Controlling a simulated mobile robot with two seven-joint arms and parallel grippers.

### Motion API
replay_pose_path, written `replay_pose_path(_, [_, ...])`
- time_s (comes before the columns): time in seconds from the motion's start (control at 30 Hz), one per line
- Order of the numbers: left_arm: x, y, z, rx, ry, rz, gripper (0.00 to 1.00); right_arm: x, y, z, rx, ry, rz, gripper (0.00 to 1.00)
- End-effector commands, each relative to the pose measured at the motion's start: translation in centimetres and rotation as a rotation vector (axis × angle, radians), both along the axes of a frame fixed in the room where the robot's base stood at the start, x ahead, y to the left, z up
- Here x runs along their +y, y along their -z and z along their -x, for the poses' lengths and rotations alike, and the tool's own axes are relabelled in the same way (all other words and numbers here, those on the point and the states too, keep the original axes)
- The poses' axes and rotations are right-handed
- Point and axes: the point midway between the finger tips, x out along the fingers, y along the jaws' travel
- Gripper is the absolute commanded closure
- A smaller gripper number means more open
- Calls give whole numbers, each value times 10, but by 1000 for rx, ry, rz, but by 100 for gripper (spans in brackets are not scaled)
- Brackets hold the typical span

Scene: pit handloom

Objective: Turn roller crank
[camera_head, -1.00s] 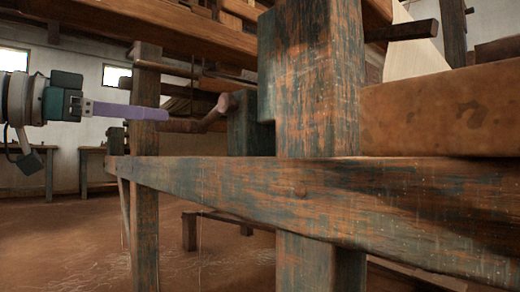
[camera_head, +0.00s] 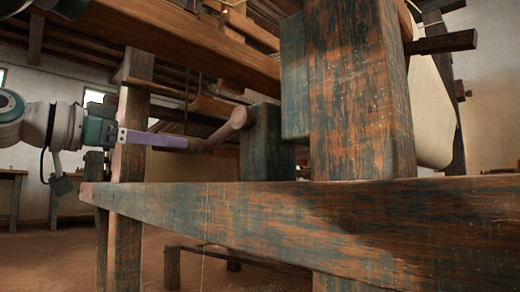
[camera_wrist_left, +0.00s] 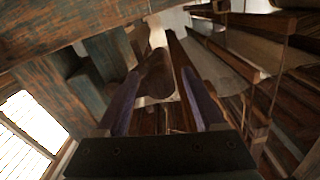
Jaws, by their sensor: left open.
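The roller crank (camera_head: 215,131) is a brown wooden handle with a rounded knob, in front of a dark green-brown block at the middle of the head view. My left gripper (camera_head: 184,143) comes in from the left, its purple fingertips at the crank's left end. In the left wrist view, the brown round crank handle (camera_wrist_left: 157,74) appears between the two spread purple fingers of my left gripper (camera_wrist_left: 160,86). The gripper is open; I cannot tell whether a finger touches the handle. My right gripper is not in view.
A thick worn loom post (camera_head: 360,95) stands right of the crank. A long horizontal beam (camera_head: 300,215) crosses below, and a thinner post (camera_head: 130,135) stands behind my left fingers. Wooden beams (camera_head: 185,40) hang above. A pale cloth roll (camera_head: 432,105) is at right.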

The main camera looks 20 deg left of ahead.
Motion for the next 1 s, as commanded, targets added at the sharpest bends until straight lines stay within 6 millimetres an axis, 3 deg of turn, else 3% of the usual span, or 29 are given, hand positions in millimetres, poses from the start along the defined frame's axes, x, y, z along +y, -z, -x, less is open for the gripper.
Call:
replay_pose_path(0.23, [-9, 0, -22, -1, 1, 3, 30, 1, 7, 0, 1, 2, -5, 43])
replay_pose_path(0.6, [-11, 0, -25, 0, 1, 0, 30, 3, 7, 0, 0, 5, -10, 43])
replay_pose_path(1.0, [-11, 0, -25, 0, 1, 0, 75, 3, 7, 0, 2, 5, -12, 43])
